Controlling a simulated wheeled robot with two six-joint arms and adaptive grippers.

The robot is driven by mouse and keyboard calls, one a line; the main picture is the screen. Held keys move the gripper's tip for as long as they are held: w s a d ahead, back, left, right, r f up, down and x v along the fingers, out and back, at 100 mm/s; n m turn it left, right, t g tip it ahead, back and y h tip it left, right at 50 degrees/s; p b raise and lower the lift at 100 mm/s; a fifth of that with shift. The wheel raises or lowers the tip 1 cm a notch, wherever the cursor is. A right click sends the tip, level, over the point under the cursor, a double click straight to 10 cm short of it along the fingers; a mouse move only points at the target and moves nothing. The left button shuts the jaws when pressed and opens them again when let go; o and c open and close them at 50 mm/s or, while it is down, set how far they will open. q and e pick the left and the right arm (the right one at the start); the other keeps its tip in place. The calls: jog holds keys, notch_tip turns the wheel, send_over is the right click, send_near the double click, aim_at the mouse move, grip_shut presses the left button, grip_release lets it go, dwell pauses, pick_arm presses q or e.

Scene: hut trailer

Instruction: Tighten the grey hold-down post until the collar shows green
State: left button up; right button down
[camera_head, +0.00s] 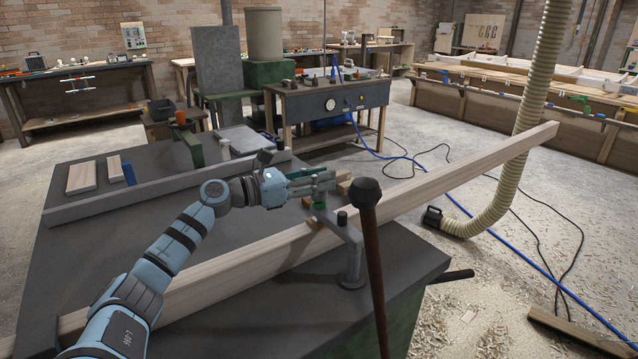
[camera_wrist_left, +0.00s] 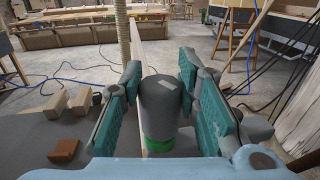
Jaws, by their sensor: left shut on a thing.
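The grey hold-down post (camera_wrist_left: 160,103) stands upright between the two teal fingers of my left gripper in the left wrist view. My left gripper (camera_head: 322,182) is shut on it above the dark bench. A green band (camera_wrist_left: 158,144) shows around the foot of the post, and green also shows below the fingers in the head view (camera_head: 319,205). The grey hold-down arm (camera_head: 338,228) runs from there to a thick upright cylinder (camera_head: 351,262) on the bench. A long pale beam (camera_head: 240,264) passes under the hold-down. The post's top is hidden by the fingers in the head view.
A dark-knobbed brown rod (camera_head: 371,250) stands upright close in front of the hold-down. Wooden blocks (camera_wrist_left: 68,103) and a red-brown block (camera_wrist_left: 64,150) lie beside the gripper. A grey rail (camera_head: 150,193) crosses the bench behind my arm. The beam overhangs the bench at right.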

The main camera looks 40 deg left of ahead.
pick_arm(q)
jog(key=shift+f, duration=0.1)
jog(key=o, duration=1.2)
notch_tip(320, 180, up, 10)
jog(key=shift+r, duration=0.1)
